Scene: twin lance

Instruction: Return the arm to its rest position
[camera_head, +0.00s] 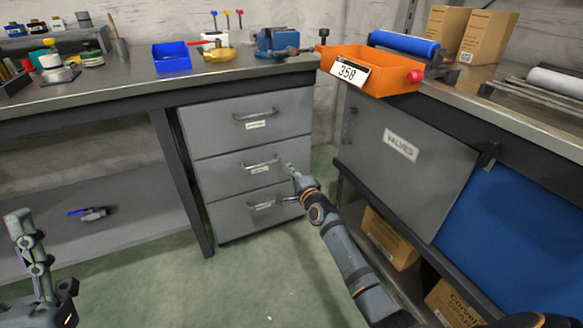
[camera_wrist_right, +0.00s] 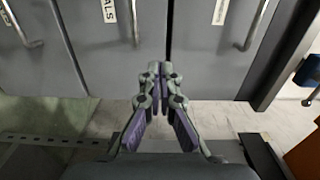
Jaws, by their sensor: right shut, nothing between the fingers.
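My right gripper (camera_head: 291,172) reaches up from the lower right in the head view, in front of the grey three-drawer cabinet (camera_head: 230,182). In the right wrist view its fingertips (camera_wrist_right: 160,70) are together with nothing between them. They point toward the drawer fronts, and I see no handle between them. Whether the tips touch a drawer front cannot be told. The drawers look shut. My left gripper (camera_head: 18,222) shows at the lower left edge, apart from the bench; its finger opening is unclear.
Drawer handles (camera_head: 258,165) stick out near my right gripper. An orange bin (camera_head: 350,58) sits on the right bench, above a grey "VALVES" panel (camera_head: 395,150). A blue bin (camera_head: 171,60) stands on the left bench. Cardboard boxes (camera_head: 388,240) lie below. Open floor (camera_head: 240,285) lies in front.

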